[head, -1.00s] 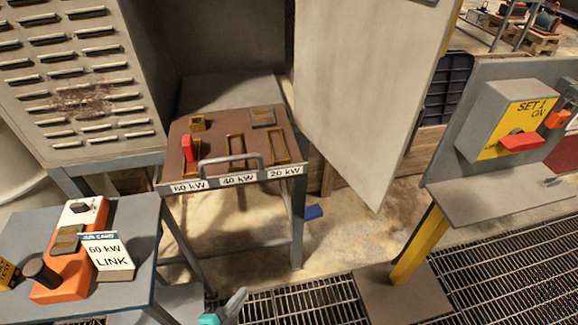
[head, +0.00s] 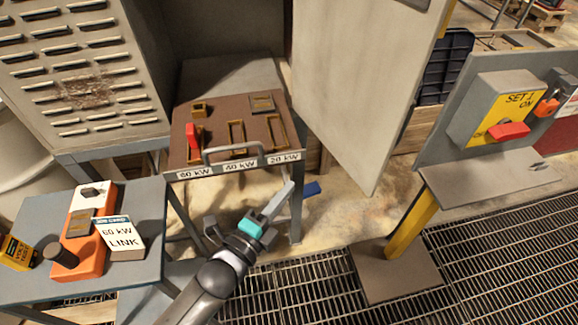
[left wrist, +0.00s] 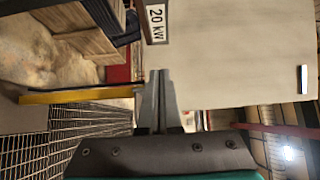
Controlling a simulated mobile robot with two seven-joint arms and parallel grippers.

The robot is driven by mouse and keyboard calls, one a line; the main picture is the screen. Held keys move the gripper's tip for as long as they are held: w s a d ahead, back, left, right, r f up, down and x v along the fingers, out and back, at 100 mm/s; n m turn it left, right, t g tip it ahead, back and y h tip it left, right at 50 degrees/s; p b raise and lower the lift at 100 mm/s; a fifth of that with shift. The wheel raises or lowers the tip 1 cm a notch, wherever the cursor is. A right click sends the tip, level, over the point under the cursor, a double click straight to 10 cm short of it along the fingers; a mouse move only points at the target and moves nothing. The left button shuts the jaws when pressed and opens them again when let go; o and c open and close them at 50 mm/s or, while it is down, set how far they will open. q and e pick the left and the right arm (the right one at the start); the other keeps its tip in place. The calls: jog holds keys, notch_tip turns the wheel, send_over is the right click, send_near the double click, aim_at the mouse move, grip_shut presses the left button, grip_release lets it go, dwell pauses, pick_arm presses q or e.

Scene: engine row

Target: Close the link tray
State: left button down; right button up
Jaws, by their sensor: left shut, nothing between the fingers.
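The link tray (head: 217,142) is a brown panel pulled out of the grey cabinet, with a grey bar handle (head: 233,151) along its front. Its front edge carries 60 kW, 40 kW and 20 kW labels. A red link (head: 192,137) stands in the 60 kW slot; the other two slots look empty. My left gripper (head: 283,198) is shut and empty, below and in front of the tray's right corner, apart from the handle. In the left wrist view its fingers (left wrist: 158,100) are together, and the 20 kW label (left wrist: 157,23) shows at the top. My right gripper is not in view.
The open cabinet door (head: 350,90) stands right of the tray. A side table (head: 140,205) at left holds an orange device (head: 90,255) and a 60 kW LINK card (head: 120,238). A yellow-legged stand (head: 412,225) with a switch box is at right.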

aim_at(298, 157)
pick_arm(q)
jog(key=shift+w+d, duration=0.2)
jog(key=shift+w, duration=1.45)
jog(key=shift+w+d, duration=0.2)
jog(key=shift+w, duration=1.45)
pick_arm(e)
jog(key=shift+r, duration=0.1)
pick_arm(q)
jog(key=shift+w, duration=0.1)
